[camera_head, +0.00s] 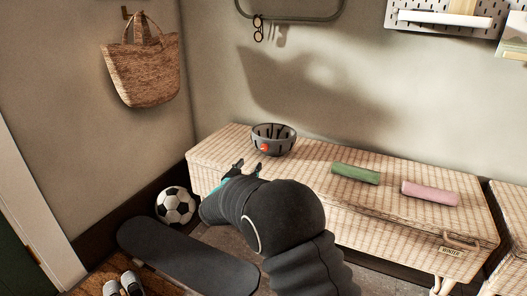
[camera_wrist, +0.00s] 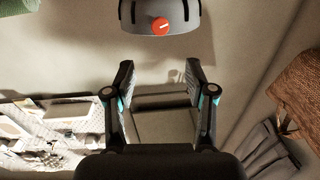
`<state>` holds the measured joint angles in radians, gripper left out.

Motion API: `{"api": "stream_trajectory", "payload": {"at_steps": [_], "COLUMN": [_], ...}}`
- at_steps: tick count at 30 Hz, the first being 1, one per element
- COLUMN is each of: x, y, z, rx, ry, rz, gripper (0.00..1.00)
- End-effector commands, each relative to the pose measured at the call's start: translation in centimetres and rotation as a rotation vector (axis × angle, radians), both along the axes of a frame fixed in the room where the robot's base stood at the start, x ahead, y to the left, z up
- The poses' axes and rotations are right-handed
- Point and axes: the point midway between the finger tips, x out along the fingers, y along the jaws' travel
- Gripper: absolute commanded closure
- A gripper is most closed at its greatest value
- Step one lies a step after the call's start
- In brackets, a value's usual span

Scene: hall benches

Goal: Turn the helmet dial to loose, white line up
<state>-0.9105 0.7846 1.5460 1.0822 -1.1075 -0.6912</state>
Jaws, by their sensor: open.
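The grey helmet (camera_head: 286,134) sits like an upturned bowl, opening up, on the left part of the wicker bench. Its round red dial (camera_head: 265,147) is on the side facing my gripper. In the wrist view the helmet (camera_wrist: 185,22) is at the top edge, partly cut off, and the dial (camera_wrist: 160,27) shows a short white line lying close to level, slightly tilted. My gripper (camera_head: 248,168) is at the bench's front left, short of the dial. In the wrist view its fingers (camera_wrist: 160,68) are apart, empty, and not touching the helmet.
A green roll (camera_head: 356,173) and a pink roll (camera_head: 430,193) lie on the wicker bench (camera_head: 318,175) to the right. A football (camera_head: 175,205) and a skateboard (camera_head: 185,260) are at the lower left. A woven bag (camera_head: 143,72) hangs on the wall.

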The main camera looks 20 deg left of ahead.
Motion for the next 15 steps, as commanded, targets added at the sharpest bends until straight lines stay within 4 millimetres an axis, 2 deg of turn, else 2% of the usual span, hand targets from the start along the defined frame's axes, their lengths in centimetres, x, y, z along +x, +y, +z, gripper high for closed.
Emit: {"api": "stream_trajectory", "payload": {"at_steps": [5,15], "x": [1.0,6.9], "y": [0.1,0.1], "z": [-0.3,-0.4], "rx": [-0.003,-0.003], "ry": [-0.005,-0.004], "rz": [-0.01,-0.008], "gripper": [0.45,0.45]}}
